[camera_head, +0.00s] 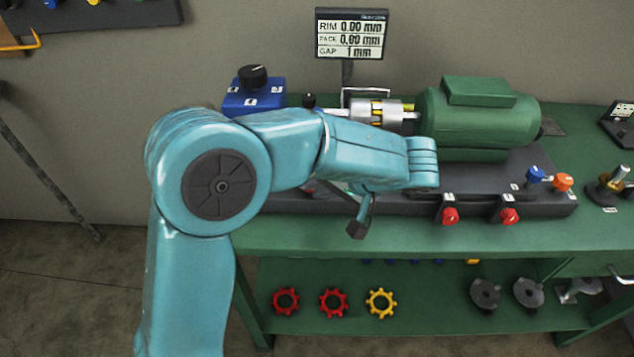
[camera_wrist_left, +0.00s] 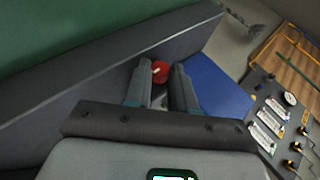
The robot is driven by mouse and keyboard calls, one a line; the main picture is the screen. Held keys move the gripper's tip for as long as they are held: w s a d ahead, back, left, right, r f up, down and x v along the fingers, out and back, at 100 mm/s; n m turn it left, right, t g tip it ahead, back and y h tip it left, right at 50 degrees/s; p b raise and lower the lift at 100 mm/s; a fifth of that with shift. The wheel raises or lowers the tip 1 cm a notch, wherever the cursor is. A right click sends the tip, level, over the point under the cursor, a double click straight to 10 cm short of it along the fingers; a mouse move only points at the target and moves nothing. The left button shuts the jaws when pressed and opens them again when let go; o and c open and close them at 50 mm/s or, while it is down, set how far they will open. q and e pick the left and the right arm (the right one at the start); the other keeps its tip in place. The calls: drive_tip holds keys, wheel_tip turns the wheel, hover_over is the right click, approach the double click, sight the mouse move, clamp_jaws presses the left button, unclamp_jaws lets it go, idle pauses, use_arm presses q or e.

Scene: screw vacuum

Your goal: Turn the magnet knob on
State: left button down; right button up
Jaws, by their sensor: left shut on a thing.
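In the left wrist view, my left gripper (camera_wrist_left: 160,88) has its two dark fingers closed around a small red knob (camera_wrist_left: 160,71) beside a dark base. In the head view, my left arm crosses in front of the bench and hides most of that gripper and the knob it holds. Two similar red knobs, one on the left (camera_head: 449,215) and one on the right (camera_head: 508,215), sit on the front of the dark base plate (camera_head: 400,205). I cannot read which knob is labelled as the magnet. My right gripper is out of view.
A blue box (camera_head: 240,103) with a black knob stands behind my arm. A green motor (camera_head: 475,120) and a readout screen (camera_head: 350,34) stand on the green bench. Blue (camera_head: 536,174) and orange (camera_head: 563,182) knobs are at right. Coloured rings (camera_head: 333,302) lie on the lower shelf.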

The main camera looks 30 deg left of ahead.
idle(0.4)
use_arm(q)
drive_tip(key=c, duration=0.9)
unclamp_jaws()
drive_tip(key=shift+c, duration=0.2)
drive_tip(key=shift+d+f, duration=0.1)
drive_tip(key=shift+f, duration=0.05)
